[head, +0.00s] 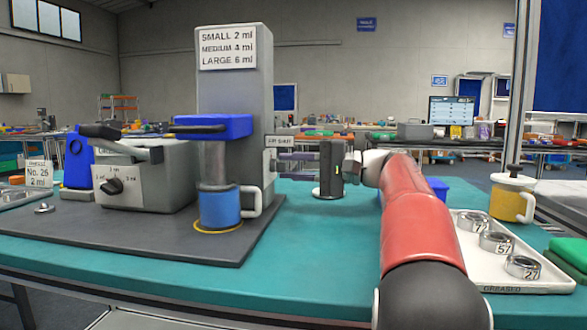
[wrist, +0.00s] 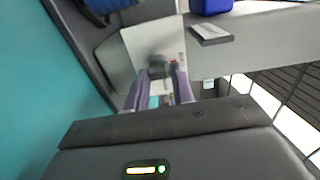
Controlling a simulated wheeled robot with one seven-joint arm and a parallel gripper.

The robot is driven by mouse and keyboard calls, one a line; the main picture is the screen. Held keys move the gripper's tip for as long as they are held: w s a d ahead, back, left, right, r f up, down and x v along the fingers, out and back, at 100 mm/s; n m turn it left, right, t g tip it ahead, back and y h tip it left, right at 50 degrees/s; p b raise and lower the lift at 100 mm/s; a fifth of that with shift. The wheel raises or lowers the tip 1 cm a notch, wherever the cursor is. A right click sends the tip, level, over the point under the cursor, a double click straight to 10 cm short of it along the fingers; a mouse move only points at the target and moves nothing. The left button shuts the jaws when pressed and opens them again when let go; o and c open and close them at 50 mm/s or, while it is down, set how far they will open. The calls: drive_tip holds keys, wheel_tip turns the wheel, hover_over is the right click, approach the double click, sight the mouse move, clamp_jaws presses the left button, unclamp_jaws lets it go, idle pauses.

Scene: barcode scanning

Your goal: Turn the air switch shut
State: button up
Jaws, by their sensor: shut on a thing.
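The air switch is a small dark knob (wrist: 160,68) on a pale plate (wrist: 140,45), seen in the wrist view between my fingertips. In the head view a small label reading something like "AIR SHUT" (head: 283,141) stands out at the right side of the tall grey column (head: 235,100), just above my fingers. My gripper (head: 284,164) reaches in from the right, level, with its fingers against that side of the column. It is shut on the knob; its fingertips also show in the wrist view (wrist: 163,72).
A blue cup (head: 220,208) stands under the column's blue head (head: 212,127). A grey box with a dial (head: 150,185) is at left. At right are a white tray (head: 500,282) with metal rings and a yellow mug (head: 508,202). Green table is clear in front.

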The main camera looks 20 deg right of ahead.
drive_tip(key=o, duration=1)
drive_tip(key=p+v, duration=0.1)
drive_tip(key=v, duration=0.6)
drive_tip(key=shift+s+d+p, duration=0.25)
drive_tip(key=shift+d+p, duration=0.1)
drive_tip(key=shift+p, duration=0.05)
